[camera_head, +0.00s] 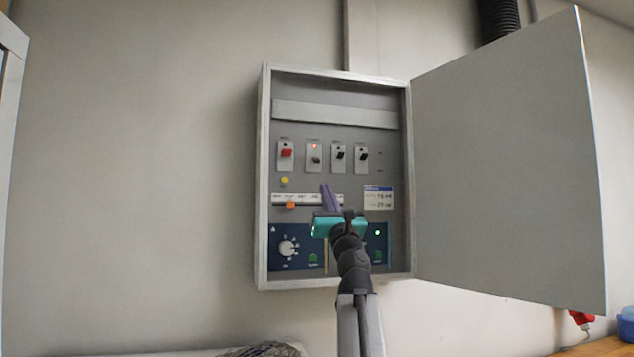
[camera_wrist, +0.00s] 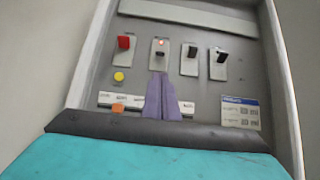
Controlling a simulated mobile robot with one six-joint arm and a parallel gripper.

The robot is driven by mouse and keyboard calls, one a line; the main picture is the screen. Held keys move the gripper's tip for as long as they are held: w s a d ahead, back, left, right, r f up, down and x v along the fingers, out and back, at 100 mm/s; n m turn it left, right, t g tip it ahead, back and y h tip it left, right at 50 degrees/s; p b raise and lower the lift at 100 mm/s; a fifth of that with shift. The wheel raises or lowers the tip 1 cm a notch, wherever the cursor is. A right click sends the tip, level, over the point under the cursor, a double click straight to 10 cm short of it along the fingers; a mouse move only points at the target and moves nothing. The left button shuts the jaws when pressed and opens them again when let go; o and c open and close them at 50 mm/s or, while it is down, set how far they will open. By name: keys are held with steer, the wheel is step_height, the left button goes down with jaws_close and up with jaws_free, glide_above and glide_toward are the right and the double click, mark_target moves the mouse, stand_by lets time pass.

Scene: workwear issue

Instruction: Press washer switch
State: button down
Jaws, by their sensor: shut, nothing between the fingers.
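An open grey wall cabinet (camera_head: 265,180) holds a row of switches. From the left there is a red switch (camera_head: 286,153), a dark switch with a lit red lamp above it (camera_head: 315,159), and two black switches (camera_head: 339,155) (camera_head: 361,156). Their labels are too small to read, so I cannot tell which is the washer's. My gripper (camera_head: 326,189) is shut and empty, its purple fingers pointing up, below the row. In the wrist view, the fingertips (camera_wrist: 159,78) appear just under the lamp-lit switch (camera_wrist: 160,53); I cannot tell whether they touch the panel.
The cabinet door (camera_head: 508,160) stands open on the right. Below the switches are a yellow button (camera_head: 285,181), a white strip with an orange piece (camera_head: 291,205), a white-blue label (camera_head: 378,198) and a blue panel with a dial (camera_head: 288,247). Bare wall lies left.

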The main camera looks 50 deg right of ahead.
mark_target(316, 160)
stand_by(0.4)
steer(key=shift+p+x, duration=1.3)
steer(key=shift+x, duration=3.7)
steer(key=shift+d, duration=0.1)
steer(key=shift+r, duration=0.1)
